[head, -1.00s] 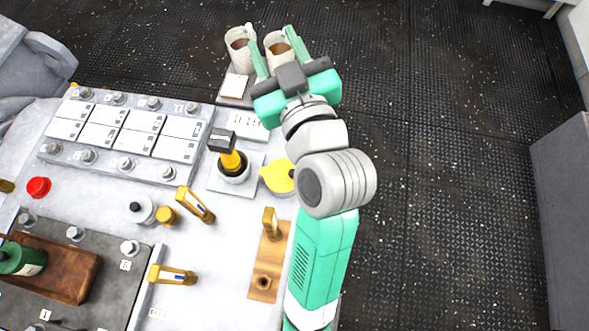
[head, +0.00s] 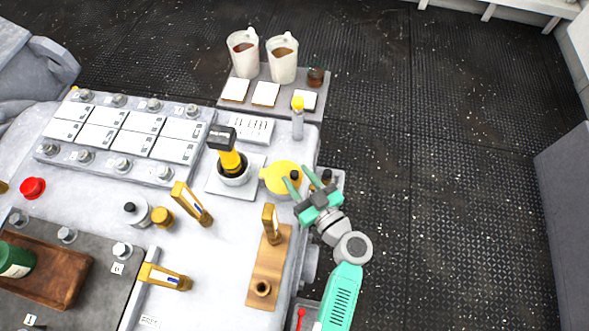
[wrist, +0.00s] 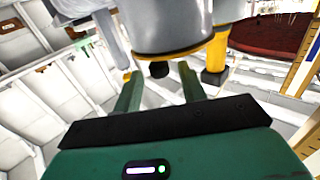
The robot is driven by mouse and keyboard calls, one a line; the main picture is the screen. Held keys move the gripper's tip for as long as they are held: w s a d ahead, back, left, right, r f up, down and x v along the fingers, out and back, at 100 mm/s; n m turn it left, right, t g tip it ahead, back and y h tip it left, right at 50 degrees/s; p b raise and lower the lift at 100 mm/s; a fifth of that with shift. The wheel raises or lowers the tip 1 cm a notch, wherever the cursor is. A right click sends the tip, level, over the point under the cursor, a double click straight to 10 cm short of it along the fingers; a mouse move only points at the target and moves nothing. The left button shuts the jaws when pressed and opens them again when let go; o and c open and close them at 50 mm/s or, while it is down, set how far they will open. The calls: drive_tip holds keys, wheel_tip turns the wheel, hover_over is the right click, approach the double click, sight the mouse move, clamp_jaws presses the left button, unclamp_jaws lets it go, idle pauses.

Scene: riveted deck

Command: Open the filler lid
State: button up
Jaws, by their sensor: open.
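The filler lid is a yellow round cap (head: 277,179) with a small black knob (head: 294,175), lying flat at the right part of the grey engine top in the head view. It looks closed. My gripper (head: 297,174) is open, with its two green fingers reaching in from the lower right on either side of the knob. In the wrist view a dark knob-like piece (wrist: 158,69) shows between the fingertips (wrist: 158,72), under a large grey round body. I cannot tell whether the fingers touch the knob.
Two jugs (head: 262,58) stand on a shelf at the back. The deck at right is clear.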

drive_tip(key=shift+x, duration=1.15)
clamp_jaws()
